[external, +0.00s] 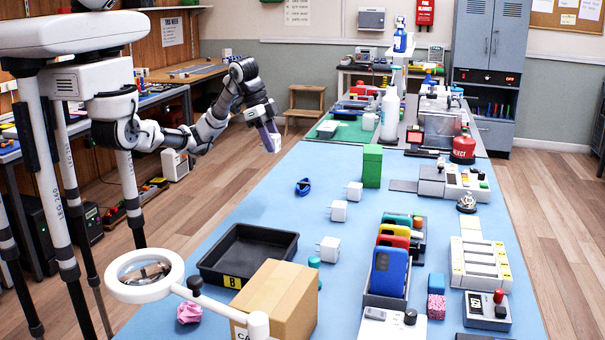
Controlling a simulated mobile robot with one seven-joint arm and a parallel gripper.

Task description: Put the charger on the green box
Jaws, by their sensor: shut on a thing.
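My gripper (268,132) is out past the left edge of the blue table, raised in the air. It is shut on a small white charger (272,144) that shows below the fingertips. The green box (372,166) stands upright on the table to the right of my gripper, with clear space between them. Its top looks bare. Three other white chargers stand in a line on the table: one near the green box (354,191), one in the middle (339,211) and one closer to the camera (329,250).
A black tray (247,256) and a cardboard box (277,301) sit at the near left. A phone rack with a blue phone (389,271) stands right of them. A dark blue coiled item (303,187) lies left of the chargers. A white bottle (390,114) stands behind the green box.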

